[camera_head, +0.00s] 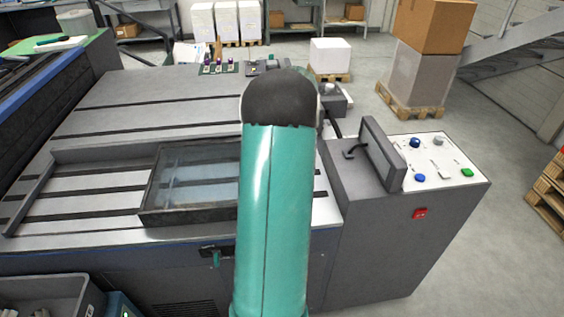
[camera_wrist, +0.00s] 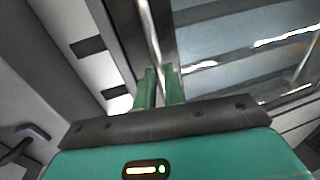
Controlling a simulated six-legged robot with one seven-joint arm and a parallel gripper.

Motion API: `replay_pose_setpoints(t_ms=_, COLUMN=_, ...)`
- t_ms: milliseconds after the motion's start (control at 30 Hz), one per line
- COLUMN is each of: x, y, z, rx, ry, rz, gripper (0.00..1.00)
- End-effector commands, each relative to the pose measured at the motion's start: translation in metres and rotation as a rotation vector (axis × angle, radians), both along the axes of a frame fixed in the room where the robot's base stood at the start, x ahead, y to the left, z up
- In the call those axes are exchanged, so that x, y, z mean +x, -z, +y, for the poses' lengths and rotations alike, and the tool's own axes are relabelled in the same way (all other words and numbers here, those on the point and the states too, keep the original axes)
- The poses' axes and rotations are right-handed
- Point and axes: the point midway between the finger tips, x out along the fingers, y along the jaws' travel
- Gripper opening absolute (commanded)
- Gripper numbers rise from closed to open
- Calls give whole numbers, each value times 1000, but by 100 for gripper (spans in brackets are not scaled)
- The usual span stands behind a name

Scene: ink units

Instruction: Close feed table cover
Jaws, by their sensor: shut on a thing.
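The feed table cover (camera_head: 196,178) is a clear panel in a dark frame, lying over the slotted grey machine bed in the head view. Its right part is hidden behind my teal arm. In the wrist view, its clear pane (camera_wrist: 240,38) fills the upper right, beside a metal frame edge. My gripper (camera_wrist: 160,74) has its two green fingers close together, shut on this frame edge. In the head view my gripper is hidden behind my arm.
Left of the cover, a low dark rail (camera_head: 28,200) borders bare bed. A grey control cabinet (camera_head: 385,240) with coloured buttons and an upright dark panel (camera_head: 382,153) stands right of my arm. A grey bin (camera_head: 45,292) is at lower left. Boxes on pallets stand behind.

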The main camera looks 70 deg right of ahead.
Motion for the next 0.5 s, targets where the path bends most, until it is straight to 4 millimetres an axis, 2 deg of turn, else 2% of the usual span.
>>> replay_pose_setpoints(t_ms=267, x=-6, y=-2, z=-4, rx=-11, ry=6, rz=6, gripper=0)
replay_pose_setpoints(t_ms=300, x=-6, y=-2, z=-4, rx=-11, ry=6, rz=6, gripper=18)
replay_pose_setpoints(t_ms=367, x=-6, y=-2, z=-4, rx=-10, ry=6, rz=5, gripper=30)
replay_pose_setpoints(t_ms=500, x=-4, y=-1, z=-3, rx=-8, ry=5, rz=4, gripper=33)
